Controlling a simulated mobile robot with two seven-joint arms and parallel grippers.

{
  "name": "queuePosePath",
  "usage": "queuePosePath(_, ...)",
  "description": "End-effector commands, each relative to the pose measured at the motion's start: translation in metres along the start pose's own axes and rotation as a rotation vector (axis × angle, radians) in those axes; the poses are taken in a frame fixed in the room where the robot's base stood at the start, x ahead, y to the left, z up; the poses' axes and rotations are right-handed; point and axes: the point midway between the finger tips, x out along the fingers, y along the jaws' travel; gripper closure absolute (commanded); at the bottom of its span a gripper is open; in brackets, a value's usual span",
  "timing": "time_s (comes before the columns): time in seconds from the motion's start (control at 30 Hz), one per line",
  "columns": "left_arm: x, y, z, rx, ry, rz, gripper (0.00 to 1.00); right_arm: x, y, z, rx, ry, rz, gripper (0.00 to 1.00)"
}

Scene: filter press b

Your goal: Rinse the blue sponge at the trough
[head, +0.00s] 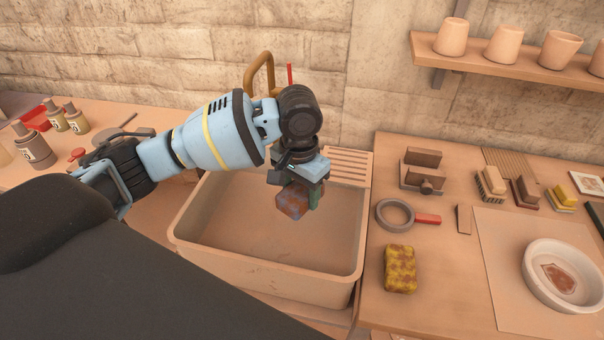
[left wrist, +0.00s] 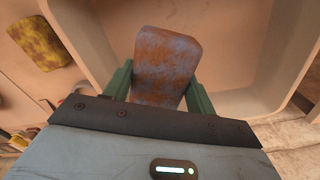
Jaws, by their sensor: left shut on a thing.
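A blue sponge (head: 292,200), heavily stained rusty brown, is in my left gripper (head: 308,192). In the left wrist view the sponge (left wrist: 165,65) sits between the two green fingers of the gripper (left wrist: 160,85), its far end sticking out past them. The gripper points down and holds the sponge over the trough (head: 350,262), a pale tan basin. The sponge looks clear of the trough's floor. A curved brass tap (head: 260,72) with a red lever stands behind the trough. My right gripper is in neither view.
A yellow stained sponge (head: 400,268) lies on the right table beside a ring with a red handle (head: 396,215). A white bowl (head: 535,288) and several brushes stand farther right. Several bottles (head: 35,150) stand on the left table. A slatted rack (head: 348,166) adjoins the trough's back.

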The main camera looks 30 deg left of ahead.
Motion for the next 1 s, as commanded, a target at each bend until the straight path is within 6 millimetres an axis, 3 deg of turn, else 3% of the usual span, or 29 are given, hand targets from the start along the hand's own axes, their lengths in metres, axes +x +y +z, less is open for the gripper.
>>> queuePosePath(0.1,-0.003,-0.010,-0.023,0.088,0.001,0.000,0.66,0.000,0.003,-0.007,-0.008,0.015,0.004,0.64)
queuePosePath(0.3,0.000,-0.022,-0.042,0.189,-0.008,0.001,0.66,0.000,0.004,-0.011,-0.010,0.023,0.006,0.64)
queuePosePath(0.67,0.005,-0.025,-0.045,0.213,-0.013,0.002,0.66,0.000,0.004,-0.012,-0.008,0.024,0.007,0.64)
queuePosePath(1.0,0.030,-0.025,-0.044,0.212,-0.015,0.002,0.66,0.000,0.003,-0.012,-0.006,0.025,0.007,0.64)
